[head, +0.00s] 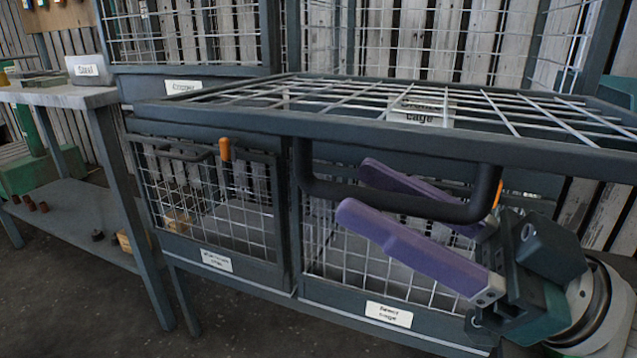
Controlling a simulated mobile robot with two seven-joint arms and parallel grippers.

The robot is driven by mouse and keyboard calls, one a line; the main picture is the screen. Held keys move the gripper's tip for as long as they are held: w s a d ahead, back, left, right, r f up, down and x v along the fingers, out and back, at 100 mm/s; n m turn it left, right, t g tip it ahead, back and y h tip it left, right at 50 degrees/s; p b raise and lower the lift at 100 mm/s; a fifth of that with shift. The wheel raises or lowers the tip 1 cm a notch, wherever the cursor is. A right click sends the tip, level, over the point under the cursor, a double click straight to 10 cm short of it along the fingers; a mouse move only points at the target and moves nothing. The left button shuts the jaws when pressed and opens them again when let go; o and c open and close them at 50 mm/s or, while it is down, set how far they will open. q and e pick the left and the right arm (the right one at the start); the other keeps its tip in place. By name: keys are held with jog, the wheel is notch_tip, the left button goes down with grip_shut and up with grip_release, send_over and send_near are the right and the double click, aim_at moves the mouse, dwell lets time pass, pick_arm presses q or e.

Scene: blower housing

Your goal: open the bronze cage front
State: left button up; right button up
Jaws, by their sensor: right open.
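The bronze cage front (355,131) is a dark-framed wire panel, lying nearly flat and jutting toward me. Its label (421,112) is partly legible, with "cage" readable. A dark U-shaped handle (395,203) hangs below its near edge. My right gripper (357,189) comes in from the right with two purple fingers, open. One finger shows beyond the handle's bar and partly hidden by it; the other is on the near, lower side. I cannot tell whether either finger touches the bar. My left gripper is not in view.
Below are two closed mesh cages, the left one (216,262) and the right one (388,314), each with a label. An orange latch (225,149) stands at the left cage's top. A grey-topped bench (60,97) is at the left. The floor at the lower left is clear.

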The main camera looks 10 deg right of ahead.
jog(key=shift+w+a+r, duration=0.1)
jog(key=shift+a, duration=0.15)
grip_shut()
dwell(1.4)
